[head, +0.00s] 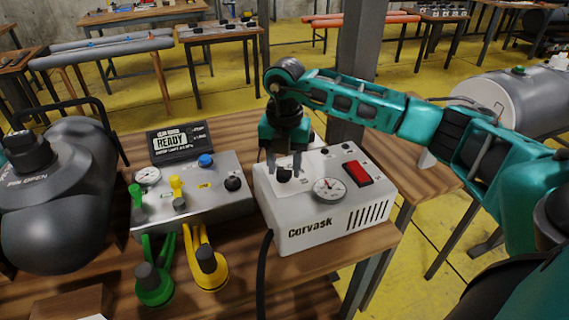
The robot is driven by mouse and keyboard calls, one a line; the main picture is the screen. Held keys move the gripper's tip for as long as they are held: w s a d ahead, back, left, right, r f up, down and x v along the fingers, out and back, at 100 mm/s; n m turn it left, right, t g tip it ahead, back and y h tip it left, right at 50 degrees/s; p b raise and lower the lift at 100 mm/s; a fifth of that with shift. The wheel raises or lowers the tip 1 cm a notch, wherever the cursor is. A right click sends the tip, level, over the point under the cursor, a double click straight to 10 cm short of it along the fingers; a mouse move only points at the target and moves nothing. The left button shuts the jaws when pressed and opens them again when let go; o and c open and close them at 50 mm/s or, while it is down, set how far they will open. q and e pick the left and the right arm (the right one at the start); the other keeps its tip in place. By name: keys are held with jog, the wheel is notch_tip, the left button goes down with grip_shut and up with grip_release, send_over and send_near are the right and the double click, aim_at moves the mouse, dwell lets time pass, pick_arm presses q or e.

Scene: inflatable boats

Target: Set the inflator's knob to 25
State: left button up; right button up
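The inflator is a white box marked "Corvask" (313,225) on the wooden table. Its top has a round gauge (328,190), a red switch (357,173) and a black knob (284,175) near its left back corner. My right gripper (284,164) points down over that corner. Its two fingers are apart, with the knob showing between and just below their tips. I cannot tell whether the fingers touch it. The number the knob points to is too small to read. My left gripper is not in view.
Left of the inflator stands a grey valve box (215,205) with green and yellow hoses and a "READY" display (180,141) behind it. A dark grey rounded body (60,215) fills the left side. A black hose (263,270) hangs at the inflator's front left.

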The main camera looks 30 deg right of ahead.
aim_at(285, 169)
jog(key=shift+o, duration=1.3)
notch_tip(285, 169, up, 13)
jog(key=shift+s+f, duration=0.15)
